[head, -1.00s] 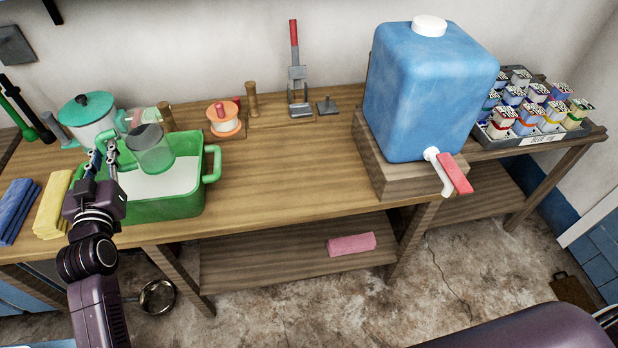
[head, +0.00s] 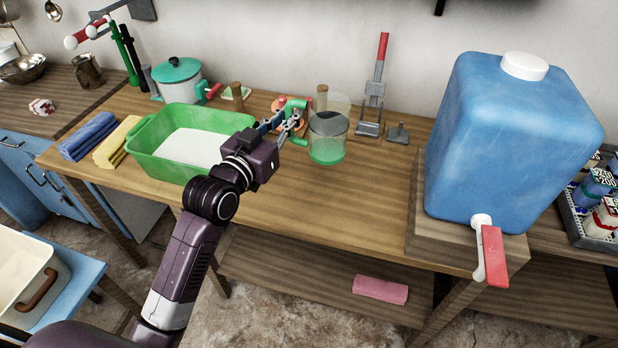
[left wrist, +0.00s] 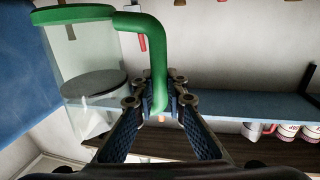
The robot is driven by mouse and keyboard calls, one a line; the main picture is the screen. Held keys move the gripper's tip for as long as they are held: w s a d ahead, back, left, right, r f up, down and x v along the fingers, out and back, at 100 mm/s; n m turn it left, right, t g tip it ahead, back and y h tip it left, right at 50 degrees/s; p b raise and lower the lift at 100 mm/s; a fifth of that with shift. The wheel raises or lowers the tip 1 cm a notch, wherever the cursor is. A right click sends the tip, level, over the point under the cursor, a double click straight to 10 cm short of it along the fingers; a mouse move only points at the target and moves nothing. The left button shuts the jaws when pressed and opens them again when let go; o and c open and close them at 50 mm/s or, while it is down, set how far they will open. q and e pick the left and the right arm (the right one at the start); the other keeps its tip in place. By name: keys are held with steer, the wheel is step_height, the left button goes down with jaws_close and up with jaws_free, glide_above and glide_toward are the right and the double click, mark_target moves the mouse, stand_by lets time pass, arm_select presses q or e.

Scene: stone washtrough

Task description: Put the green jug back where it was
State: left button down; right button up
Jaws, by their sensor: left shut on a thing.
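The green jug (head: 328,132) is a clear cylinder with a green bottom and a green handle. It is upright over the wooden bench, right of the green basin. I cannot tell whether its bottom touches the bench. My left gripper (head: 288,126) is shut on its handle, from the left side. The handle (left wrist: 155,55) runs down between the fingertips (left wrist: 160,95). My right gripper is out of view.
The green basin (head: 135,148) with a white inside stands left of the jug. A red-handled press (head: 372,95) and a big blue water container (head: 510,140) stand to the right. A teal-lidded pot (head: 178,80) stands behind. Bench in front of the jug is clear.

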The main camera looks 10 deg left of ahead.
arm_select(q)
steer(key=shift+f+b, duration=0.5)
steer(key=shift+f, duration=7.45)
steer(key=shift+f, duration=0.1)
steer(key=c, duration=2)
jaws_free()
steer(key=shift+o, duration=0.2)
